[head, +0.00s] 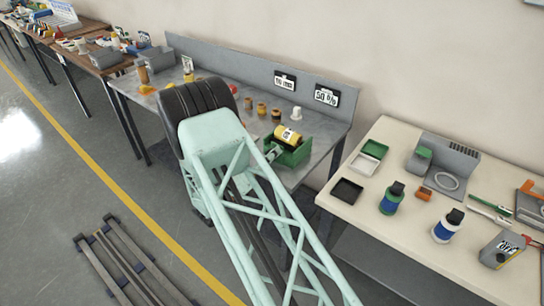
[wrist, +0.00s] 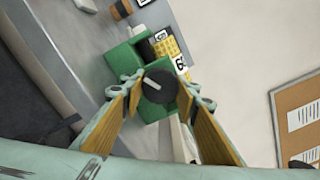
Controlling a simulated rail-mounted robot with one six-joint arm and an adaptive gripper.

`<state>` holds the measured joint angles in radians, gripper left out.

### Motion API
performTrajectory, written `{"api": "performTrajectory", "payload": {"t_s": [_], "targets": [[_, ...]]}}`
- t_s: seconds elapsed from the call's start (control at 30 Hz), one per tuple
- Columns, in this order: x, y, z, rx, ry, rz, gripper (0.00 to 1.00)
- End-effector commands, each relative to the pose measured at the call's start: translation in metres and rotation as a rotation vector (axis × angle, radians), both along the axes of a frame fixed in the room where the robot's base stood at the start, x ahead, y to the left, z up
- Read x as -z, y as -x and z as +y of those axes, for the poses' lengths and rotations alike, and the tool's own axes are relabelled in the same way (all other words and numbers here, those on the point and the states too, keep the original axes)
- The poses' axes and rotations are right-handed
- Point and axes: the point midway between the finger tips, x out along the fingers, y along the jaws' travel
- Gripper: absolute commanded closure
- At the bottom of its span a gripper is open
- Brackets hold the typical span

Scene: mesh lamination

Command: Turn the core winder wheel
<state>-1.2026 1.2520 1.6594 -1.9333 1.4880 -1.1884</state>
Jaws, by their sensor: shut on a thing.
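The core winder is a green device (head: 296,155) on the grey metal bench, with a yellow roll (head: 287,136) on top. It also shows in the wrist view as a green body (wrist: 121,62) with the yellow roll beyond. Its wheel is a dark round disc (wrist: 159,86) with a pale line across its face. My gripper (wrist: 158,88) is shut on the wheel, one finger on each side. In the head view my gripper (head: 273,152) reaches the near side of the winder, and my arm hides the wheel there.
The grey bench (head: 318,132) holds several small orange and brown pieces (head: 262,109) and a white piece (head: 296,113) behind the winder. A cream table (head: 395,208) with bottles and trays stands to the right. A wall panel (head: 230,72) runs along the bench's back.

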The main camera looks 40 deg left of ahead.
Motion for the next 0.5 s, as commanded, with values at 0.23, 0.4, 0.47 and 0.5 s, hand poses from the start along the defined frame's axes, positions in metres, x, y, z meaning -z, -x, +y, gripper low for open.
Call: {"api": "performTrajectory", "payload": {"t_s": [0.23,0.4,0.47,0.5], "targets": [[0.0003,0.0001,-0.0002,0.0,0.0,0.0,0.57],[0.0001,0.0,-0.0001,0.0,-0.001,0.0,0.57],[0.0001,0.0,-0.0001,0.0,-0.001,0.0,0.57],[0.0001,0.0002,-0.0001,0.0,-0.001,0.0,0.57]]}}
